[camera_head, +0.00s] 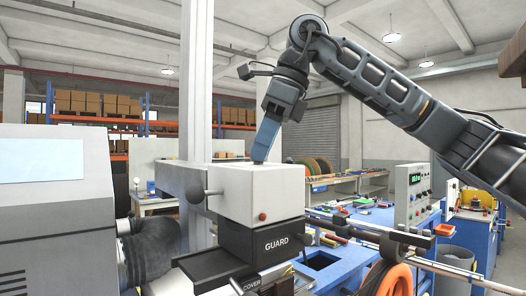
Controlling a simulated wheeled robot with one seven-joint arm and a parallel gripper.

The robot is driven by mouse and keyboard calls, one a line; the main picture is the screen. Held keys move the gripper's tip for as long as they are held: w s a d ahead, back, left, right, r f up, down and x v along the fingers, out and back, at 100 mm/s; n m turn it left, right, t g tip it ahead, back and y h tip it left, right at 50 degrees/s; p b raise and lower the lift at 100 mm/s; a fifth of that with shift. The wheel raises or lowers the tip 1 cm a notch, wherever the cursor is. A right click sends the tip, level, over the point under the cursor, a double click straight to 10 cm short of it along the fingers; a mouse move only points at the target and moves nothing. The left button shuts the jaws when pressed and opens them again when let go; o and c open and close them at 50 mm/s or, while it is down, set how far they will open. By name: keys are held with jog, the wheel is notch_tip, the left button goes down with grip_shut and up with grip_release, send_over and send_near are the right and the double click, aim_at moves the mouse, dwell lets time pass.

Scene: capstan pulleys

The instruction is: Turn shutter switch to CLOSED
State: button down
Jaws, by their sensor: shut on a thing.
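My gripper (260,160) points down at the top of a pale box-shaped housing (260,189). Its fingertips are shut at the top face, on a small thing that they mostly hide. This may be the shutter switch, but I cannot read any label or its position. No OPEN or CLOSED marking is legible.
A large grey machine (55,215) stands close at the left. A pale post (196,80) rises behind the housing. Metal rods (400,258) and an orange coil (385,280) lie at the lower right. A control box (412,193) stands on a blue bench further right.

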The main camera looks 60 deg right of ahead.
jog(key=n, duration=0.2)
jog(key=n+g+y, duration=0.1)
jog(key=n, duration=0.1)
jog(key=shift+w+d+n, duration=0.15)
jog(key=shift+n, duration=0.15)
jog(key=shift+w+n+g+y+p, duration=0.1)
jog(key=shift+n+g+y+p, duration=0.35)
jog(key=shift+n, duration=1.05)
jog(key=shift+g, duration=0.25)
jog(key=c, duration=0.8)
grip_release()
jog(key=shift+d, duration=0.1)
jog(key=shift+b+v, duration=0.45)
jog(key=shift+v, duration=3.5)
